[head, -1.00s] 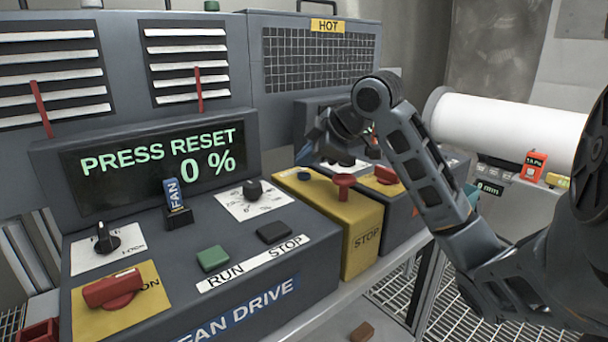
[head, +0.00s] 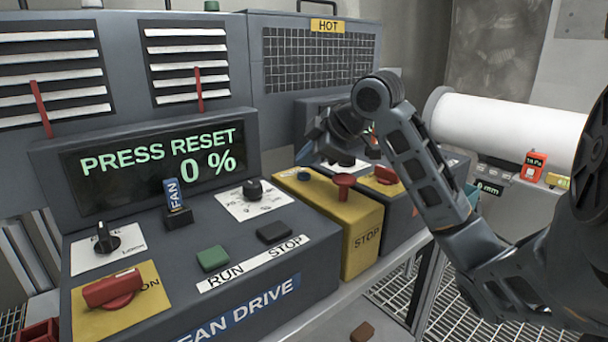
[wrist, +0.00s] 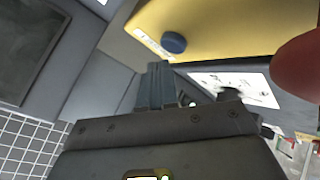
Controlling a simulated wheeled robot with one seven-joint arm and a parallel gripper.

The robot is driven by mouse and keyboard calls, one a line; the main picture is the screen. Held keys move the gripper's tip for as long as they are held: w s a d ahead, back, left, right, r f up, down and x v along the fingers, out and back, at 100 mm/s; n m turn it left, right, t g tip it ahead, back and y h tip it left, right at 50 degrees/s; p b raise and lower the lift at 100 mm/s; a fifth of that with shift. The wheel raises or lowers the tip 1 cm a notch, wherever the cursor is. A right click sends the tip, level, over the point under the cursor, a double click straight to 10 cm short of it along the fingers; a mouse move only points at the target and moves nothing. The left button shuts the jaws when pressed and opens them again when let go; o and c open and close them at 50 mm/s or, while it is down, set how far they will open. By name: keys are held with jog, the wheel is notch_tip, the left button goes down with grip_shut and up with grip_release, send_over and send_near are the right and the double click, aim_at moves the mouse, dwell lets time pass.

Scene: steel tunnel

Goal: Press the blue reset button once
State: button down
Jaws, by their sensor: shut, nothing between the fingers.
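The blue reset button (head: 304,176) is a small round cap on top of the yellow box (head: 362,240), near its back left corner. It also shows in the wrist view (wrist: 173,42), just beyond the fingertips. My gripper (head: 304,158) is shut and empty. It is above and behind the button in the head view, apart from it as far as I can tell. In the wrist view its closed fingers (wrist: 157,72) point toward the button. The display (head: 160,165) reads "PRESS RESET 0 %".
A red mushroom button (head: 344,182) stands on the yellow box, right of the blue one. The fan drive panel (head: 135,255) at left has a green RUN button (head: 212,258), a black STOP button (head: 274,231) and knobs. A HOT grille (head: 318,62) rises behind.

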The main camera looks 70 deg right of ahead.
aim_at(307, 176)
jog(key=shift+f+b, duration=0.45)
jog(key=shift+b, duration=0.1)
jog(key=shift+f+b, duration=0.4)
dwell(0.6)
jog(key=shift+r, duration=0.1)
dwell(0.3)
jog(key=shift+r+p, duration=0.6)
jog(key=shift+r, duration=0.2)
jog(key=shift+r+p, duration=1.9)
jog(key=shift+r, duration=0.6)
